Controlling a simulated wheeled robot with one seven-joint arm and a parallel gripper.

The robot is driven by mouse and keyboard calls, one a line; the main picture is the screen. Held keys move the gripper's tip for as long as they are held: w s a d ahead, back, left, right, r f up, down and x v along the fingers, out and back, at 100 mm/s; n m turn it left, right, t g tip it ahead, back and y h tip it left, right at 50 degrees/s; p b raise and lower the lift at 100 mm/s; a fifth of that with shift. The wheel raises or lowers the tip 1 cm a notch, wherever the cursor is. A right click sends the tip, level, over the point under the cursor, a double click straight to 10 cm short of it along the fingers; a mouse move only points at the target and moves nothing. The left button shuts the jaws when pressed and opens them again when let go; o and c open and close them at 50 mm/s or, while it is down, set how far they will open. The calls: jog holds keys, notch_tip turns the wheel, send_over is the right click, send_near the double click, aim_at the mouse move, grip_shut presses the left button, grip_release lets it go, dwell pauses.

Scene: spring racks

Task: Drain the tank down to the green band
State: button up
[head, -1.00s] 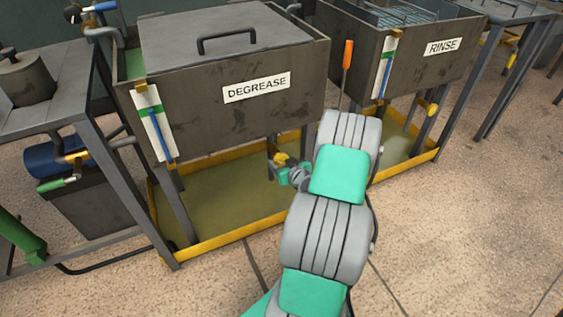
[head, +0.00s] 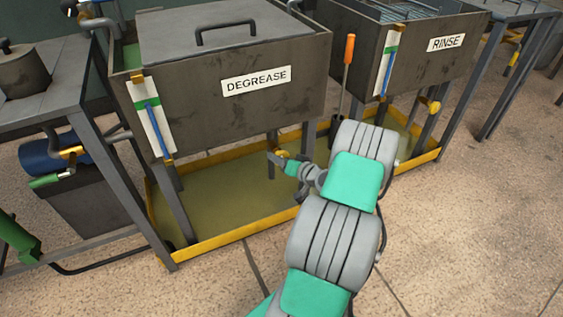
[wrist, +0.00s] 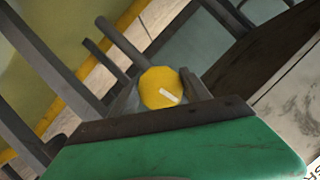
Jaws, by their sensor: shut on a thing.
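The DEGREASE tank (head: 185,110) is a dark metal tank on legs. On its left front corner is a white level gauge (head: 163,144) with a green band (head: 148,103) and a blue column; the column's top appears near the band, but is too small to read exactly. A yellow valve knob (head: 284,154) sits under the tank's front right. My gripper (head: 276,158) is at this knob, reaching in from the right. In the wrist view the round yellow knob (wrist: 161,86), with a white mark on its face, sits between the fingers, which are shut on it.
A yellow-rimmed catch tray (head: 225,239) lies under the tank. The RINSE tank (head: 420,70) stands to the right with its own gauge and yellow knob (head: 434,107). An orange-handled tool (head: 349,50) stands between the tanks. The floor in front is clear.

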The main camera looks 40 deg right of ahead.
jog(key=shift+m+t+y+b, duration=0.3)
jog(key=shift+m+y+b, duration=0.1)
jog(key=shift+m, duration=0.5)
jog(key=o, duration=1.4)
jog(key=p+v, duration=0.2)
jog(key=v, duration=0.6)
jog(key=shift+w, duration=0.1)
